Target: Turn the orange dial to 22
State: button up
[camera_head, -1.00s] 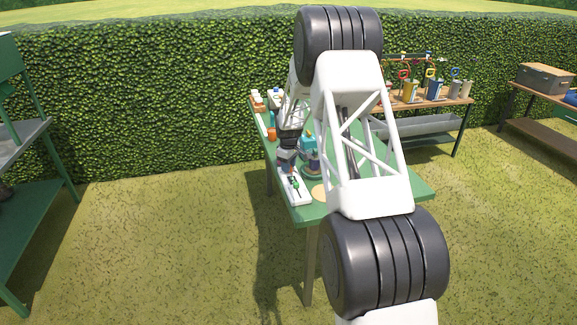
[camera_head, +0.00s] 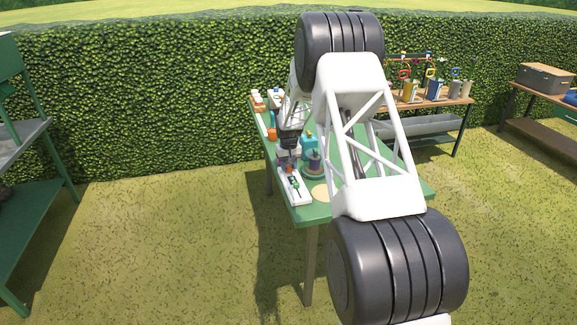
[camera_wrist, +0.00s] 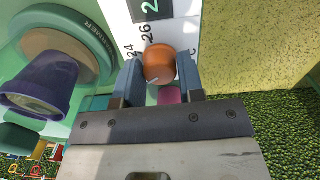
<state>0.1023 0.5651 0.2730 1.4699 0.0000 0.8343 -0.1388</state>
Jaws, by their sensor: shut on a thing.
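The orange dial (camera_wrist: 160,60) sits on a white panel (camera_wrist: 183,28) printed with numbers, with 24 and 26 readable left of it. A pale mark shows on the dial's near side, but its exact setting is unclear. The dark display (camera_wrist: 148,8) is cut off at the top edge, showing only part of a digit. My gripper (camera_wrist: 161,66) has its blue fingers on both sides of the dial, shut on it. In the head view the panel (camera_head: 299,196) lies at the green table's front left, with my gripper over its far part.
A purple pot (camera_wrist: 38,82) stands close left of my gripper on a round green base (camera_wrist: 82,32). A pink thing (camera_wrist: 169,95) shows between the fingers. A teal bottle (camera_head: 309,144) stands behind on the green table (camera_head: 318,213). Grass lies right of the panel.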

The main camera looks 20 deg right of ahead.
aim_at(288, 165)
jog(key=shift+m, duration=0.6)
jog(key=o, duration=0.9)
jog(key=shift+r, duration=0.1)
jog(key=shift+r, duration=3.8)
